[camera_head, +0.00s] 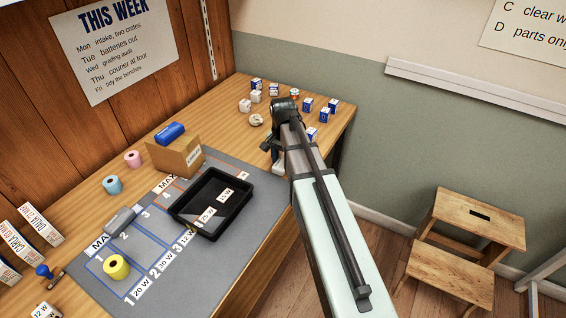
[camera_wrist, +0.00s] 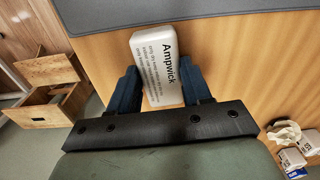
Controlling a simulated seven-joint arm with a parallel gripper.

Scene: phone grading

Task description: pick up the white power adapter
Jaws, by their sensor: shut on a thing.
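The white power adapter (camera_wrist: 157,55) lies between the two dark fingers of my gripper (camera_wrist: 160,82) in the wrist view. Its printed face with the word Ampwick is towards the camera. The fingers touch its sides, and my gripper is shut on it. In the head view the adapter (camera_head: 278,168) shows only as a small white piece below my gripper (camera_head: 275,153), near the right edge of the bench. My arm hides much of it. I cannot tell whether it is clear of the wood.
A black tray (camera_head: 188,222) stands on the grey mat (camera_head: 258,207), left of my gripper. A cardboard box (camera_head: 174,157) is behind it. Several small blue and white boxes (camera_head: 307,104) stand at the bench's far end. A wooden step stool (camera_head: 480,222) is on the floor at right.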

